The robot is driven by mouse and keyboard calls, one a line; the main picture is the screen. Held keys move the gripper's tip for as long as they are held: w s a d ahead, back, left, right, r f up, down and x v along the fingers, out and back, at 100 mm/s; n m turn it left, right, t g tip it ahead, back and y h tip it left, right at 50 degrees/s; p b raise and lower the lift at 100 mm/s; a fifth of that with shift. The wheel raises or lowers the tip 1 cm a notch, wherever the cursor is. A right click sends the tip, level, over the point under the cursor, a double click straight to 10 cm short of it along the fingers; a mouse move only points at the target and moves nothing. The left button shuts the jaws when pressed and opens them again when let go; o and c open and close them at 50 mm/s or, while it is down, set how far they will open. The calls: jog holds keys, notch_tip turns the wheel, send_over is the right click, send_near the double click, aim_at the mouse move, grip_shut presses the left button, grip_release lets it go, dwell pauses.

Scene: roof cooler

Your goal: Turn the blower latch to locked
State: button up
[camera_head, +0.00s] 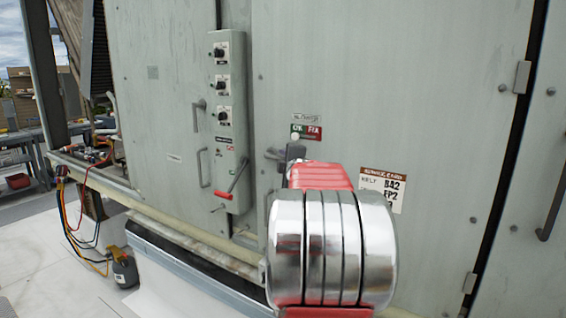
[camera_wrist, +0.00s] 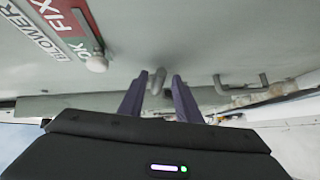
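The blower panel carries a BLOWER label and a green and red OK/FIX plate (camera_head: 306,132), which also shows in the wrist view (camera_wrist: 68,22). Below the plate is a grey latch (camera_head: 271,153), partly hidden by my arm in the head view. In the wrist view, a small rounded grey piece, seemingly the latch handle (camera_wrist: 158,82), lies between the two purple fingers of my gripper (camera_wrist: 160,76). The fingers stand apart, with a narrow gap visible around the piece. I cannot tell whether either finger touches it.
A pale round knob (camera_wrist: 97,63) sits beside the OK/FIX plate. A bent grey handle (camera_wrist: 242,90) projects right of the fingers. A control box (camera_head: 229,120) with dials and a red-handled lever stands left. A service card (camera_head: 382,188) is right of my arm.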

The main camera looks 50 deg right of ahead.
jog(key=shift+c, duration=0.5)
grip_shut()
jog(key=shift+a+f, duration=0.1)
